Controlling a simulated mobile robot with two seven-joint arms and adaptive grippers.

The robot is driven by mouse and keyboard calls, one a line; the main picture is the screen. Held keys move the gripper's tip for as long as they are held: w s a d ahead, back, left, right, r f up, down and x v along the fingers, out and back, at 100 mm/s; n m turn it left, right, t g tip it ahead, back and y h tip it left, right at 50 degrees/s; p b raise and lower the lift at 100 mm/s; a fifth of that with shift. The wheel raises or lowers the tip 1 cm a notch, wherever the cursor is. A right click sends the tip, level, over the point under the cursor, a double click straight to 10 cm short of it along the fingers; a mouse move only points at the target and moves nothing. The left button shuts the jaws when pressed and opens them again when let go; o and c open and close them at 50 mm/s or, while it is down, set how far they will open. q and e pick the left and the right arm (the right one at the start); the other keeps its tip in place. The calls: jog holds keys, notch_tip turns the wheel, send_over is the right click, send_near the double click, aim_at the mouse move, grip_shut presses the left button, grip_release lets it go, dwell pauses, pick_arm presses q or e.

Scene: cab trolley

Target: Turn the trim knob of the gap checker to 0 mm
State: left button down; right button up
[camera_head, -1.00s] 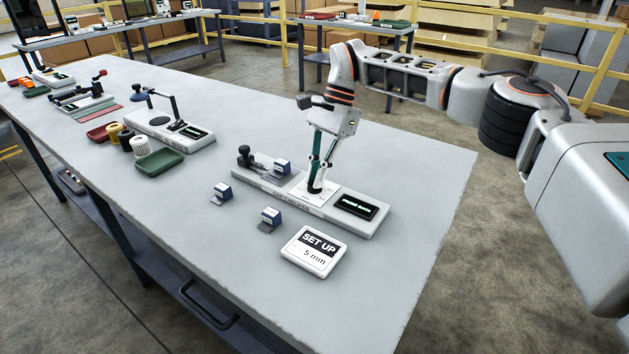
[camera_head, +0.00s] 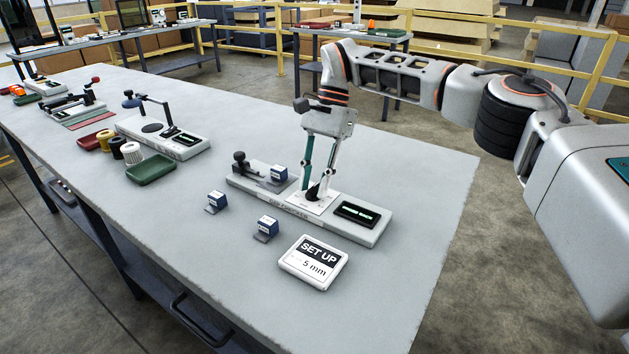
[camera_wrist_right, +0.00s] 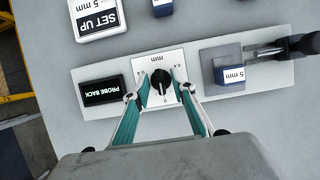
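The gap checker (camera_head: 372,233) is a long pale block on the table, with a white dial plate (camera_head: 308,202) near its middle. Its black trim knob shows in the right wrist view (camera_wrist_right: 160,80), on the plate marked mm with a 0 on one side. My right gripper (camera_head: 314,193) points down over the plate. In the right wrist view its two fingers (camera_wrist_right: 161,84) stand on either side of the knob, with gaps between, open. The knob's exact setting is too small to read. The checker's display (camera_wrist_right: 102,91) reads PROBE BACK. My left gripper is not in view.
A card (camera_head: 313,263) reading SET UP 5 mm lies in front of the checker. Blue-and-white gauge blocks (camera_head: 216,202) (camera_head: 267,227) stand near it; another (camera_head: 279,173) is on the checker by a black-knobbed lever (camera_head: 240,160). A green tray (camera_head: 150,170) lies left. The table's right end is clear.

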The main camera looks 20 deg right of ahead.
jog(key=shift+r, duration=0.15)
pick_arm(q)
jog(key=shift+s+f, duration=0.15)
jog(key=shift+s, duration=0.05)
pick_arm(e)
jog(key=v, duration=0.7)
jog(key=shift+d, duration=0.1)
dwell(0.4)
